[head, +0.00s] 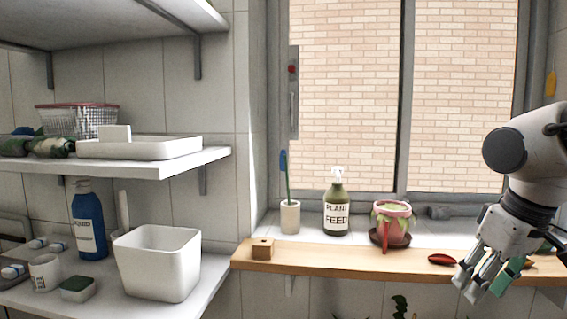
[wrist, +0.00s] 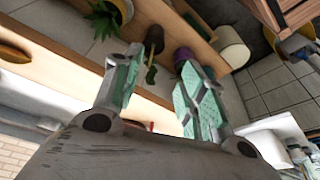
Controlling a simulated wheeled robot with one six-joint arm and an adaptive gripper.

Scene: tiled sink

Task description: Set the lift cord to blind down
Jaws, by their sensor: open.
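No blind and no clearly recognisable lift cord show. A small yellow piece (head: 551,84) hangs on the wall right of the window in the head view; whether it belongs to the cord I cannot tell. A grey vertical strip (head: 293,100) with a red knob is on the window's left side. My gripper (head: 484,285) is low at the right, in front of the wooden sill board, well below the yellow piece. In the wrist view, my gripper (wrist: 158,68) has its green-padded fingers spread, with nothing held between them.
On the sill stand a plant feed bottle (head: 336,212), a pink pot (head: 392,222) and a cup with a blue-tipped brush (head: 290,217). A red object (head: 442,259) lies on the wooden board (head: 340,265) left of my gripper. Shelves (head: 215,160) fill the left.

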